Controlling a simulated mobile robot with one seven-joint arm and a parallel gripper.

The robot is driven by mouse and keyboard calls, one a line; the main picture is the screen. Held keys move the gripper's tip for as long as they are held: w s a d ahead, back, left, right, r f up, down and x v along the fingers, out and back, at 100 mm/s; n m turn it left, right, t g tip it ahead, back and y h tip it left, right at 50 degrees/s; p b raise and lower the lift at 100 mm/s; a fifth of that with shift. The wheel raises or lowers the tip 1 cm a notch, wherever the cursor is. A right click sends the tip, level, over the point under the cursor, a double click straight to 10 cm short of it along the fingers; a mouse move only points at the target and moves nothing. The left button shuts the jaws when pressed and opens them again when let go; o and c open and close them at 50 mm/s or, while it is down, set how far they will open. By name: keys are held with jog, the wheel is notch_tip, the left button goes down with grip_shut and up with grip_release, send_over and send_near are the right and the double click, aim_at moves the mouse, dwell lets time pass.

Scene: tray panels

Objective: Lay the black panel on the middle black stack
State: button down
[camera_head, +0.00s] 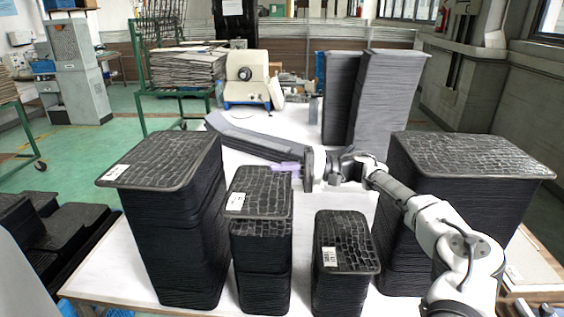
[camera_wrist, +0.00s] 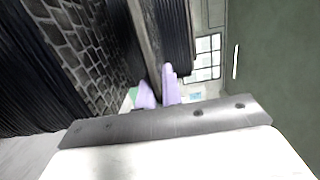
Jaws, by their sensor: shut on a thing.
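My gripper (camera_head: 286,167), with pale lilac fingertips, reaches in from the right over the white table and is shut on the black panel (camera_head: 245,138). The panel is tilted and extends left and back from the fingers, behind the front stacks. In the wrist view, the lilac fingers (camera_wrist: 157,92) close on the panel's narrow edge (camera_wrist: 151,42). Two small black stacks stand in the front middle: a taller one (camera_head: 260,192) with a white label, and a lower one (camera_head: 345,238) to its right. Which is the middle stack, I cannot tell. Both are clear of my gripper.
Large black stacks stand at left (camera_head: 165,160) and right (camera_head: 462,156), the right one beside my arm. Two tall dark stacks (camera_head: 385,95) stand at the back. The white table (camera_head: 115,270) has narrow gaps between the front stacks.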

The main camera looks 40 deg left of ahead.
jog(key=shift+f, duration=2.75)
jog(key=shift+s+f, duration=0.15)
jog(key=shift+f, duration=0.05)
jog(key=shift+r, duration=0.15)
jog(key=shift+r, duration=1.25)
jog(key=shift+w+d+r, duration=0.15)
jog(key=shift+w, duration=0.1)
jog(key=shift+f, duration=0.3)
